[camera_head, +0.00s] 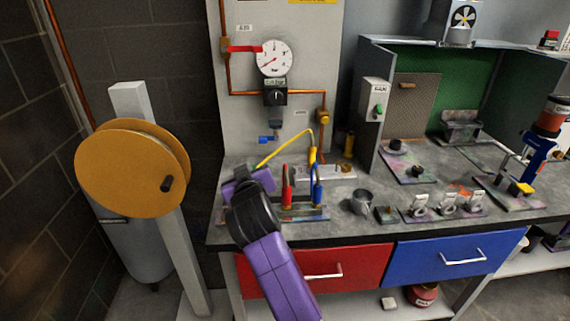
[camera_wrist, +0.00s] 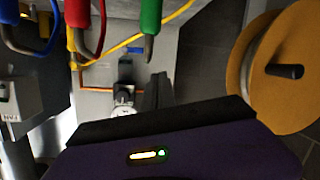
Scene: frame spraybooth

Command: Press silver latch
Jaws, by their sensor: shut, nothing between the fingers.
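No part is clearly recognisable as a silver latch. A small grey fitting (camera_head: 275,129) hangs under the black regulator (camera_head: 275,97) on the wall panel, with a blue lever (camera_head: 265,139) beside it; whether it carries the latch is too small to tell. The regulator also shows in the wrist view (camera_wrist: 124,92), upside down. My gripper (camera_wrist: 158,92) is shut and empty, its dark fingers pointing toward the panel, apart from the regulator. In the head view my purple and black wrist stands over the bench's left end, and the fingertips cannot be made out.
Red (camera_head: 286,184) and blue (camera_head: 317,190) handled tools stand in a rack right of my wrist; a green one (camera_wrist: 151,14) shows in the wrist view. A yellow hose (camera_head: 288,148) arches behind them. An orange reel (camera_head: 125,165) stands left. A metal cup (camera_head: 362,202) stands on the bench.

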